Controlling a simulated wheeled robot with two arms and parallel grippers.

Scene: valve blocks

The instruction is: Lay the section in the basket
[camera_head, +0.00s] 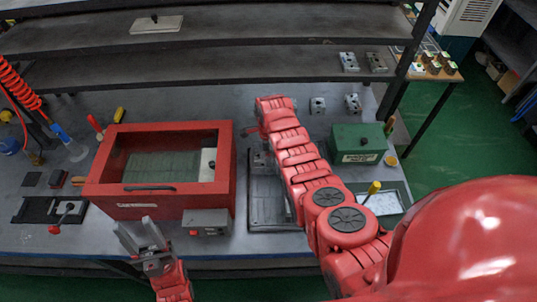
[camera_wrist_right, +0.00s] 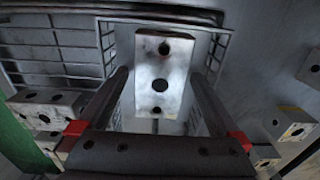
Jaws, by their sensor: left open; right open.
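In the right wrist view a pale metal valve section (camera_wrist_right: 163,62) with dark holes lies between the two dark fingers of my right gripper (camera_wrist_right: 158,82). A gap shows on each side of it, so the jaws are open around it. The wire basket (camera_wrist_right: 62,45) spreads to the left of and behind the section, which appears to lie within its bars. In the head view my red right arm hides most of this spot and the right gripper. My left gripper (camera_head: 140,234) is open and empty, low in front of the red box.
A red box with a window (camera_head: 125,208) stands on the left of the bench. A green box (camera_head: 358,140) stands to the right of my right arm. Other metal blocks (camera_head: 318,105) (camera_wrist_right: 297,122) stand around. A dark tray (camera_head: 265,205) lies left of the arm.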

